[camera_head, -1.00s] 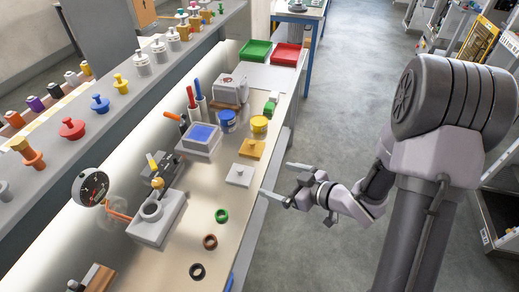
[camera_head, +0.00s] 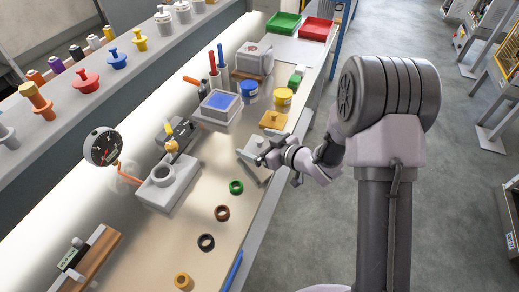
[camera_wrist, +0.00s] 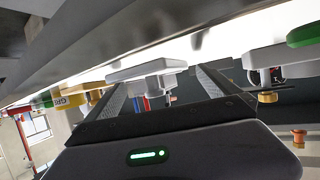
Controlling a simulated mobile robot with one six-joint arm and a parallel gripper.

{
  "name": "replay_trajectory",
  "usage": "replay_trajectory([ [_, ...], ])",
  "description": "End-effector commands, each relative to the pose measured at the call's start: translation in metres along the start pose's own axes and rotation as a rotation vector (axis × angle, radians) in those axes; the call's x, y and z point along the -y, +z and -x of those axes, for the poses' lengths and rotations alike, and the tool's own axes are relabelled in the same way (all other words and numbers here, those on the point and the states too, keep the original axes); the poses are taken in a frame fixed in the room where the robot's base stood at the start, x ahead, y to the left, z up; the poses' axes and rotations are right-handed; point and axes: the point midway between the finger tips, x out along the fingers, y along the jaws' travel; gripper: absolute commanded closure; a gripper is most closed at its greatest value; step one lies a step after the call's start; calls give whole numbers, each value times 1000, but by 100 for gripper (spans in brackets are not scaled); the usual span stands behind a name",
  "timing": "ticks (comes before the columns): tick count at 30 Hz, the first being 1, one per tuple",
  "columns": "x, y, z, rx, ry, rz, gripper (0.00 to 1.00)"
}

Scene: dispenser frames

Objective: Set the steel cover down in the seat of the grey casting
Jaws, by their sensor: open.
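The steel cover (camera_head: 252,145) is a light grey square plate with a knob. It lies flat on the bench near its right edge, partly hidden by my gripper (camera_head: 258,163). My gripper is open and right at the cover. In the upside-down wrist view, the cover (camera_wrist: 147,71) shows with its knob between the two fingers (camera_wrist: 158,92); I cannot tell whether the knob is touched. The grey casting (camera_head: 168,187) is a block with a raised round seat, on the bench to the left of the cover. Its seat looks empty.
An orange-yellow plate (camera_head: 273,120) with a knob lies just behind the cover. Green (camera_head: 236,187), brown (camera_head: 222,212) and black (camera_head: 206,242) rings lie in front. A dial gauge (camera_head: 101,147) stands left of the casting. Bare bench lies between casting and cover.

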Motion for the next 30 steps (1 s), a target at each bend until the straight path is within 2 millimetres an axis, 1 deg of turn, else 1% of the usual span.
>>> replay_trajectory([
  [4,0,-1,1,0,1,0,0],
  [5,0,-1,1,0,1,0,4],
  [6,0,-1,1,0,1,0,12],
  [8,0,-1,1,0,1,0,24],
  [9,0,-1,1,0,1,0,31],
  [14,0,-1,1,1,1,-1,63],
  [15,0,0,1,1,1,-1,71],
  [16,0,0,1,1,1,-1,74],
  [25,0,0,1,2,1,-3,75],
  [28,0,-3,3,3,1,-3,75],
  [29,0,-5,4,3,1,-3,85],
  [30,0,-10,6,3,1,-2,100],
])
